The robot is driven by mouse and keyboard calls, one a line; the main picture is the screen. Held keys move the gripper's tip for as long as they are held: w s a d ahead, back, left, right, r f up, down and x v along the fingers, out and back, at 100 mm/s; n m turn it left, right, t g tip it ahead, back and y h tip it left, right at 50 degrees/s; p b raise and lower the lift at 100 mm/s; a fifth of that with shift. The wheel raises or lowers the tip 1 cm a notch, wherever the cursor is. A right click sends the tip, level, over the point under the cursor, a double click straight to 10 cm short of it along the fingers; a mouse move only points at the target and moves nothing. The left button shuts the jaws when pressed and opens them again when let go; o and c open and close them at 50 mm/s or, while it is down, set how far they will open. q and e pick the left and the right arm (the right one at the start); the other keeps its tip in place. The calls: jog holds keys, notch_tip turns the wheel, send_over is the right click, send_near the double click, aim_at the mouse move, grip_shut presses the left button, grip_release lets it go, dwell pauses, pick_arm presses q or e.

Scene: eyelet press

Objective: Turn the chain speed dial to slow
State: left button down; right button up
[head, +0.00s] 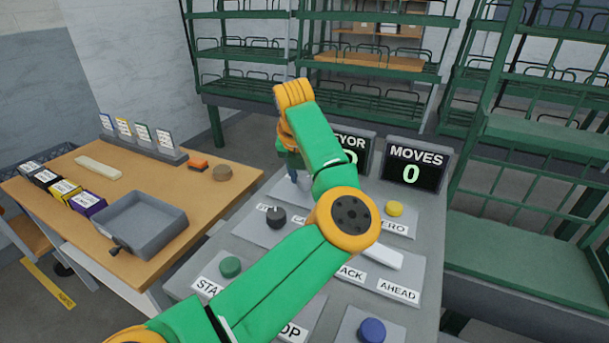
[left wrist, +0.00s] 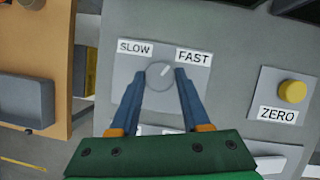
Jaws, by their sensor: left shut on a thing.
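The chain speed dial (left wrist: 159,76) is a round grey knob on a grey plate in the left wrist view. A SLOW label (left wrist: 135,48) is at its upper left and a FAST label (left wrist: 194,57) at its upper right. The dial's light pointer line slants up and right, toward FAST. My left gripper (left wrist: 160,80) has its blue fingers on either side of the dial and is shut on it. In the head view my green arm covers most of the dial, and the left gripper (head: 297,176) shows only in part. My right gripper is not in view.
The sloping panel also carries a black knob (head: 275,217), a green button (head: 230,266), a yellow button (head: 394,208), a blue button (head: 371,330) and a white lever (head: 382,257). A MOVES display (head: 412,172) reads 0. A wooden table (head: 215,200) with a grey tray (head: 143,252) stands left.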

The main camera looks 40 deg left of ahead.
pick_arm(q)
jog(key=n, duration=0.1)
jog(key=n+y, duration=0.1)
jog(key=n, duration=0.1)
jog(key=shift+w+d+r+g+p, duration=0.1)
jog(key=shift+r+g+p, duration=0.05)
jog(key=shift+g+p, duration=0.2)
jog(key=n+g+p, duration=0.1)
jog(key=n, duration=0.2)
jog(key=shift+w+r+y+p, duration=0.1)
jog(key=shift+r+y+p, duration=0.05)
jog(key=shift+y+p, duration=0.15)
jog(key=n+p, duration=0.2)
jog(key=n+g+p, duration=0.1)
jog(key=n+p, duration=0.1)
jog(key=shift+w+g+y, duration=0.1)
jog(key=shift+g+y, duration=0.15)
jog(key=shift+y, duration=0.05)
jog(key=n+p, duration=0.2)
jog(key=shift+w+n+g, duration=0.1)
jog(key=shift+n+g, duration=0.2)
jog(key=shift+g, duration=0.1)
jog(key=shift+f+n, duration=0.2)
jog(key=shift+n, duration=0.2)
jog(key=shift+d+p, duration=0.1)
jog(key=shift+p, duration=0.2)
jog(key=shift+c, duration=1.8)
grip_release()
jog(key=shift+f, duration=0.1)
